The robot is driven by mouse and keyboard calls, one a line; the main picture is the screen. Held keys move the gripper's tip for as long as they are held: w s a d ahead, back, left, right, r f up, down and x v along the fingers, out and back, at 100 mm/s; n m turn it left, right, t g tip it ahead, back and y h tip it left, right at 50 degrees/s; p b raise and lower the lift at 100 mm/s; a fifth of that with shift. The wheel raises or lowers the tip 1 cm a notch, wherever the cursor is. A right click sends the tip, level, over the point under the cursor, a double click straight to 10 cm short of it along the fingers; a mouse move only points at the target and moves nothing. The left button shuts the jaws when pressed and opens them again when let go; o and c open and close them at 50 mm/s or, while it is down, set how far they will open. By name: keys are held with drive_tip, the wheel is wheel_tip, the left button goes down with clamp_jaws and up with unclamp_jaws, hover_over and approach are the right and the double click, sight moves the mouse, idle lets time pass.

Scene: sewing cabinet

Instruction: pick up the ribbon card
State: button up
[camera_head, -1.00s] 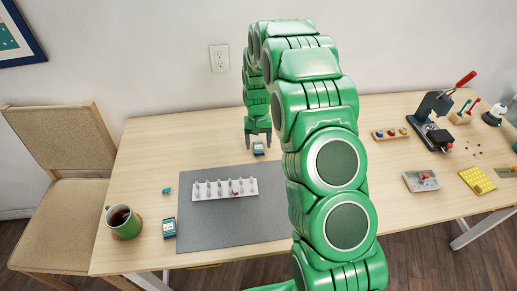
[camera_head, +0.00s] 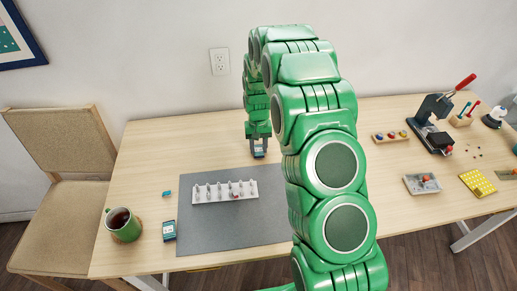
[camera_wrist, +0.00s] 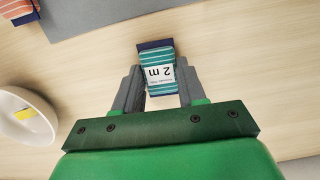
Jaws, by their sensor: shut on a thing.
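The ribbon card (camera_wrist: 160,62) is a small card with teal stripes, dark blue ends and a white label reading "2 m". In the wrist view it lies between the two grey fingers of my gripper (camera_wrist: 160,82), which are shut on its sides. In the head view my gripper (camera_head: 258,148) points down at the back of the table, behind the grey mat. The card (camera_head: 259,153) shows there between the fingertips, at or very near the table top; I cannot tell whether it is lifted.
A grey mat (camera_head: 200,233) bears a white rack (camera_head: 210,192). A mug (camera_head: 123,224), a second card (camera_head: 169,230) and a small teal piece (camera_head: 167,193) stand left. A white bowl (camera_wrist: 22,122) is near my gripper in the wrist view. A press (camera_head: 432,125) stands right.

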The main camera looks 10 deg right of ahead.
drive_tip(key=shift+r, duration=0.65)
drive_tip(key=s+r, duration=1.1)
drive_tip(key=s, duration=0.3)
drive_tip(key=shift+d+r, duration=0.3)
drive_tip(key=shift+d, duration=0.1)
